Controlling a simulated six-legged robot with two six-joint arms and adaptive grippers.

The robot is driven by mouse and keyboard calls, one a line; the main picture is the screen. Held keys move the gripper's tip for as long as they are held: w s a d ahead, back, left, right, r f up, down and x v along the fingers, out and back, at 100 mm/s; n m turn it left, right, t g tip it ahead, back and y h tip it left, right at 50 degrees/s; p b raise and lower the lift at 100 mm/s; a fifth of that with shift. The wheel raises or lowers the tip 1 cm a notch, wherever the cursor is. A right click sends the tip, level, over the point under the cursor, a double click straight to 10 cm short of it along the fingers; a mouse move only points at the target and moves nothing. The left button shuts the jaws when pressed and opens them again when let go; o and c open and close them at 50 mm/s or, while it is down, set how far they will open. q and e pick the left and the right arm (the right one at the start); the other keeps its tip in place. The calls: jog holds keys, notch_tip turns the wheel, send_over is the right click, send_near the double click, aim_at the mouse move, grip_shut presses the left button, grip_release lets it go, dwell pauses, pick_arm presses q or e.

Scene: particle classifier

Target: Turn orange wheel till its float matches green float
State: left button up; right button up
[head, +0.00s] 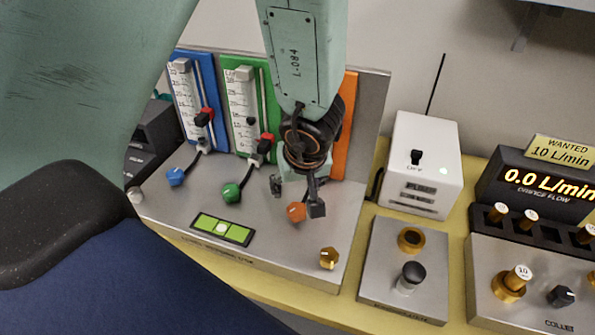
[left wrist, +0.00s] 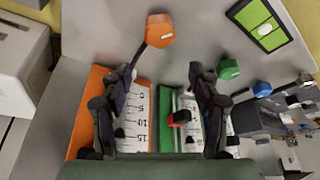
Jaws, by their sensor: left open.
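The orange wheel (head: 296,212) sits on the metal deck below the orange panel (head: 348,115). It also shows in the left wrist view (left wrist: 158,30). My left gripper (head: 297,197) is open, its fingers pointing down around or just above the wheel; contact cannot be told. In the left wrist view the gripper (left wrist: 160,72) shows both fingers apart, with the wheel beyond the tips. My arm hides most of the orange panel in the head view. Its scale (left wrist: 138,110) shows in the wrist view, but I cannot make out its float. The green panel's scale (head: 240,100) has a small dark float (head: 250,121).
A green wheel (head: 231,193) and a blue wheel (head: 175,176) stand to the left. A brass knob (head: 329,258) is at the front right. The display (head: 540,182) reads 0.0 L/min orange flow; a sign (head: 562,152) reads wanted 10 L/min. A white pump box (head: 420,165) stands right.

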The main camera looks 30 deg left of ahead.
aim_at(297, 210)
pick_arm(q)
jog(key=shift+r, duration=1.65)
jog(key=shift+s, duration=0.1)
